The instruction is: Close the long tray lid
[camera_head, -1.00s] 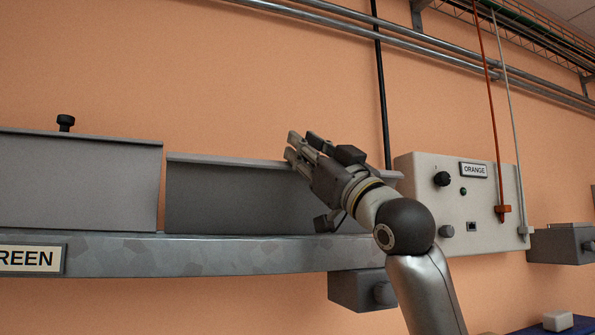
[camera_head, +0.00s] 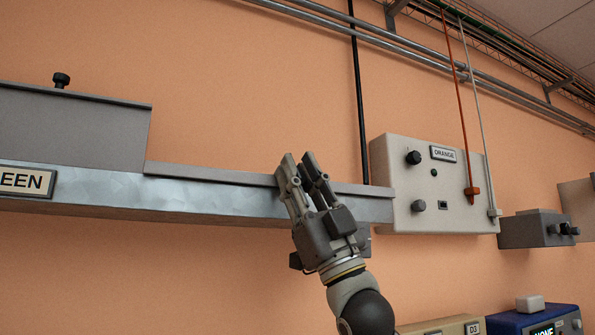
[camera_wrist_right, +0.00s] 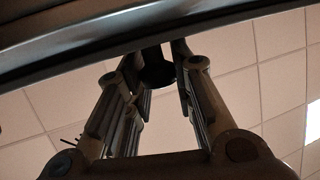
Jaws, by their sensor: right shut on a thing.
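The long grey metal tray (camera_head: 120,191) runs along the wall in the head view. Its right lid section (camera_head: 210,174) lies low along the tray top, seen almost edge-on; I cannot tell if it is fully seated. My right gripper (camera_head: 298,162) is at this section, its fingers pointing up across the lid edge. In the right wrist view, the fingers close around a dark round knob (camera_wrist_right: 156,70) under the dark edge of the metal. The left lid section (camera_head: 70,130) stands raised, with a black knob (camera_head: 61,80) at its top. My left gripper is not in view.
A beige control box (camera_head: 425,190) labelled ORANGE is on the wall just right of the tray, with an orange rod (camera_head: 462,120) above it. A dark grey box (camera_head: 533,229) is further right. Blue and tan equipment stands at the lower right.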

